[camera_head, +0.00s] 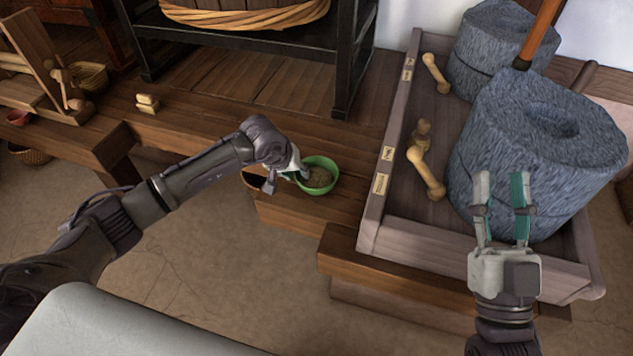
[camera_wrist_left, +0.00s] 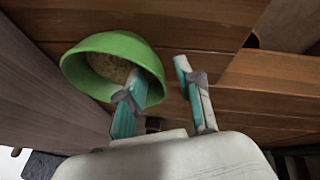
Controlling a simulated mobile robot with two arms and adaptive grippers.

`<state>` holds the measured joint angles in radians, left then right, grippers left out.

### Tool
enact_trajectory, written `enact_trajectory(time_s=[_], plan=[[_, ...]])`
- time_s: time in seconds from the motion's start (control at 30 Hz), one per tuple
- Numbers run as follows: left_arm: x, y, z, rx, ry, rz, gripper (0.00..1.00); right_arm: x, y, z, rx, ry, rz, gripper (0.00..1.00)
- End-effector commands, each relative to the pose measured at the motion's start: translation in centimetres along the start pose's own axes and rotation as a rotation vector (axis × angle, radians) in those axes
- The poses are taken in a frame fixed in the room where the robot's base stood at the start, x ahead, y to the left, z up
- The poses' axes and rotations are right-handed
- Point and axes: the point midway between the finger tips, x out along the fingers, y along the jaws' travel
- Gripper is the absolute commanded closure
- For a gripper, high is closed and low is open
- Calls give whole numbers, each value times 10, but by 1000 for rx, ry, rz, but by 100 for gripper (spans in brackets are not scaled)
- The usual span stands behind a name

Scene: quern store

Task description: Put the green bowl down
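The green bowl (camera_head: 317,161) sits upright on the wooden bench (camera_head: 350,150), near its front end. It holds brownish, grainy contents. In the left wrist view the bowl (camera_wrist_left: 118,42) is at the upper left. My left gripper (camera_head: 300,174) is at the bowl's left side in the head view. In the left wrist view its fingers (camera_wrist_left: 162,72) are apart, one over the bowl's inside and one outside the rim, with a gap showing between the wall and the outer finger. My right gripper (camera_head: 501,178) is open and empty in front of the stone quern.
A wooden trough (camera_head: 400,230) right of the bowl holds stone querns (camera_head: 535,140) and wooden pestle-like pieces (camera_head: 427,172). A dark rack (camera_head: 345,70) stands behind. Small yellowish blocks (camera_head: 147,103) lie at the left. Bench boards behind the bowl are clear.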

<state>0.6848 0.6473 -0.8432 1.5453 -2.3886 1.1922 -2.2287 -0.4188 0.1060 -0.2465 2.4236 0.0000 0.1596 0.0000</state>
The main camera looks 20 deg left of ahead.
Motion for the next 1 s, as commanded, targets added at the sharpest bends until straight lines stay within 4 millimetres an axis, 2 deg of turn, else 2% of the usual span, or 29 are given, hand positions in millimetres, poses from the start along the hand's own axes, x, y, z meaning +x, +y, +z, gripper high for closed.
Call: enact_trajectory(time_s=[0.13,0.37,0.5,0.57,0.6,1.0], plan=[[7,0,0,1,-1,0,65,0,-1,-10,3,59,-2,60],[7,0,0,1,-1,0,65,0,-1,-11,3,64,-2,60],[7,0,0,1,-1,0,88,0,-1,-11,3,63,-2,60],[7,0,0,1,-1,0,98,0,-1,-11,3,62,-2,60],[7,0,0,1,-1,0,100,0,-1,-10,3,62,-2,60],[6,0,-1,0,1,1,100,0,-1,-10,2,60,-2,60]])
